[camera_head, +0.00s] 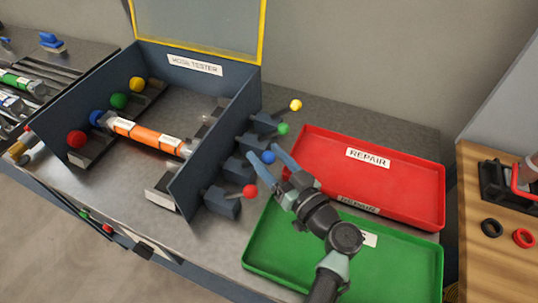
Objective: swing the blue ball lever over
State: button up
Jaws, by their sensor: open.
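The blue ball lever (268,157) is on the right outer side of the hose tester (235,125), third from the back in a row of ball levers. Its ball points to the right. My gripper (264,153) is open, with its two blue-grey fingertips close around the blue ball, one on each side in the picture. I cannot tell whether they touch it. The lever's stem is partly hidden by the fingers.
A yellow ball lever (295,105) and a green ball lever (283,128) are behind it, and a red ball lever (250,190) is in front. A red tray (425,175) and a green tray (425,265) lie right. An orange hose (146,137) sits inside the tester.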

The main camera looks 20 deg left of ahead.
grip_shut()
dwell(1.3)
